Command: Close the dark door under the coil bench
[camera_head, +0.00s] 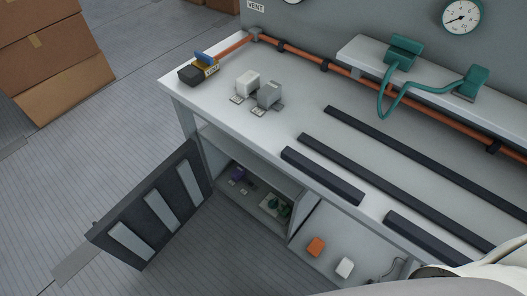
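The dark door (183,174) stands wide open at the left end of the coil bench (213,113), swung out into the floor space. It has several pale panels on the face that I see, and a small knob-like part (96,224) at its outer edge. The door's hinge side is by the bench's left front leg. The cupboard opening (222,184) behind it shows small items on its floor. Neither of my grippers is in view. A pale rounded part of my own body fills the bottom right corner.
Cardboard boxes (52,55) are stacked at the upper left. Small blocks (248,84) and dark bars (322,176) are on the bench top. An orange pipe (300,54) runs along the back. The open lower bay (330,240) holds small items. Floor left of the door is clear.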

